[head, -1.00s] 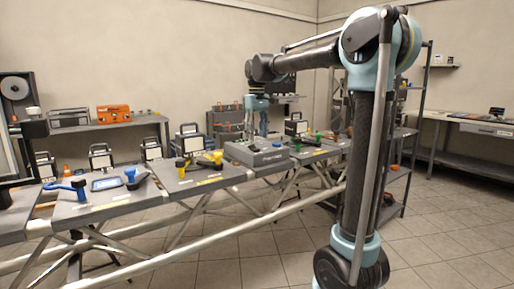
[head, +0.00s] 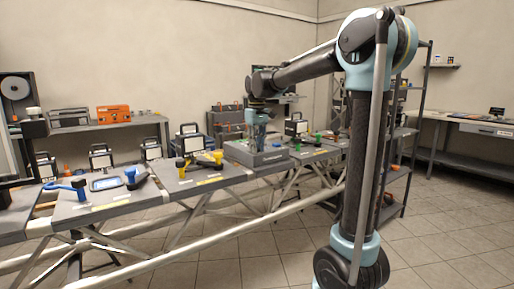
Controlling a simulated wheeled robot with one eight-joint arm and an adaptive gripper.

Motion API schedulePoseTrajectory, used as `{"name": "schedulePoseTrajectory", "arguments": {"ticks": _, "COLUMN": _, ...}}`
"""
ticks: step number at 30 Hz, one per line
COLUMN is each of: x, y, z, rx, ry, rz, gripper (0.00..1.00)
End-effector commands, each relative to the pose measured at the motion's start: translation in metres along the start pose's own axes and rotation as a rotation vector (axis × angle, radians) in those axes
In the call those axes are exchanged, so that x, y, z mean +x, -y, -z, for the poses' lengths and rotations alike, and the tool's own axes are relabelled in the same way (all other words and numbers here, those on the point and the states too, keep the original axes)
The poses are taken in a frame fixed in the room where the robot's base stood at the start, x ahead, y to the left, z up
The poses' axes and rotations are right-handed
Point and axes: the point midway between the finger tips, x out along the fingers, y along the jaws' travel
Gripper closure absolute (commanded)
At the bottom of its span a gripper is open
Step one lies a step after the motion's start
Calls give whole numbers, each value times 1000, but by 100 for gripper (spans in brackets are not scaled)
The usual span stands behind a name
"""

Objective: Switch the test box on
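The test box appears to be the low grey box (head: 272,160) on the long bench, right of the panel with yellow and black parts. My gripper (head: 260,146) hangs from the arm, pointing down over the top of this box, at or close to its upper face. I cannot tell whether it touches. The gripper is small here, and I cannot tell whether its fingers are open or shut. It covers part of the box's top, and no switch can be made out.
A grey panel with yellow and black parts (head: 211,180) lies left of the box. Another panel with a blue-handled tool (head: 68,185) is further left. Green-topped pieces (head: 318,138) and a work lamp (head: 297,125) stand to the right. The floor in front is clear.

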Motion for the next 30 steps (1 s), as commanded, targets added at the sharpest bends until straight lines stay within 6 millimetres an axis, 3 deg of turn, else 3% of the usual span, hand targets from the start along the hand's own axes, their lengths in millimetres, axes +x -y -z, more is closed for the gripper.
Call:
{"name": "schedulePoseTrajectory", "arguments": {"ticks": 23, "x": -2, "y": -1, "z": 4, "rx": 1, "ry": 108, "rz": -2, "gripper": 99}}
{"name": "schedulePoseTrajectory", "arguments": {"ticks": 24, "x": -2, "y": -1, "z": 4, "rx": 1, "ry": 108, "rz": -2, "gripper": 73}}
{"name": "schedulePoseTrajectory", "arguments": {"ticks": 26, "x": -2, "y": -1, "z": 4, "rx": 1, "ry": 108, "rz": -2, "gripper": 59}}
{"name": "schedulePoseTrajectory", "arguments": {"ticks": 27, "x": -2, "y": -1, "z": 4, "rx": 1, "ry": 108, "rz": -2, "gripper": 55}}
{"name": "schedulePoseTrajectory", "arguments": {"ticks": 30, "x": -2, "y": -1, "z": 3, "rx": 1, "ry": 108, "rz": -2, "gripper": 55}}
